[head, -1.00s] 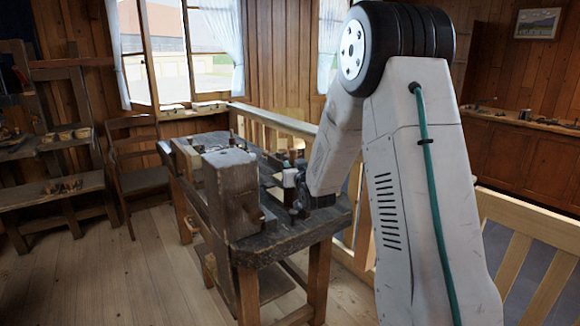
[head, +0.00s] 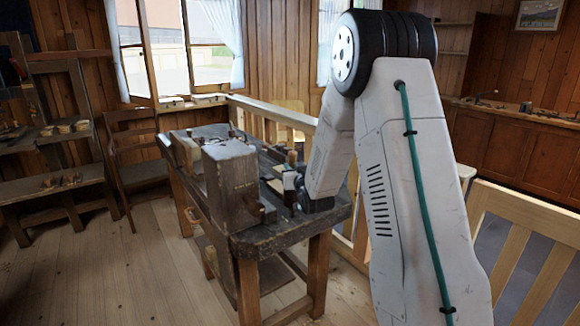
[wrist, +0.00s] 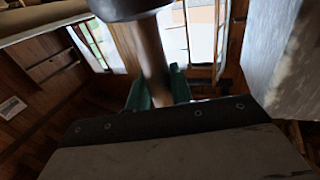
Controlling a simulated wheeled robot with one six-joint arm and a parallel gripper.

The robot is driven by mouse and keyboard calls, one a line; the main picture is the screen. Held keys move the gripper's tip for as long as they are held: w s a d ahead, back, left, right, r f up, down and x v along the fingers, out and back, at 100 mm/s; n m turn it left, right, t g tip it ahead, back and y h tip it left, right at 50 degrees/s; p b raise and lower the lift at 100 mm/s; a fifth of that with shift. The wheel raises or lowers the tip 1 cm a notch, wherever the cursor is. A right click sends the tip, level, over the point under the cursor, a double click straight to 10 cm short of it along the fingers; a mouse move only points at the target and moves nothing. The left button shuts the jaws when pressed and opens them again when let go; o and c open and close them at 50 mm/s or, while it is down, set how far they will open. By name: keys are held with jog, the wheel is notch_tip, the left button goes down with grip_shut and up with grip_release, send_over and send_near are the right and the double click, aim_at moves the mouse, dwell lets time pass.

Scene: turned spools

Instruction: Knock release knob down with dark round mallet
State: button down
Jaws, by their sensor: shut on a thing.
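My gripper's teal fingers (wrist: 160,92) are shut on the brown wooden handle of the mallet (wrist: 150,60) in the wrist view. The mallet's dark round head (wrist: 130,8) is at the top edge, partly cut off, above the fingers. In the head view my gripper is low over the right part of the dark workbench (head: 285,238), largely hidden by my own arm. The mallet is hard to make out there. I cannot clearly identify the release knob; a small dark peg-like piece (head: 268,211) sticks out beside the upright wooden block (head: 232,185).
A large grey block face (wrist: 285,55) fills the right of the wrist view, close by. A pale wooden railing (head: 262,115) runs behind the bench, and another (head: 520,245) stands at right. A chair (head: 135,160) and shelves stand at left. Floor in front is clear.

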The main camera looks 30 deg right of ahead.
aim_at(294, 160)
jog(key=shift+r, duration=0.1)
jog(key=shift+r, duration=1.5)
jog(key=shift+f, duration=0.1)
jog(key=shift+f, duration=1.9)
jog(key=shift+r, duration=0.1)
jog(key=shift+r, duration=1.5)
jog(key=shift+f, duration=0.1)
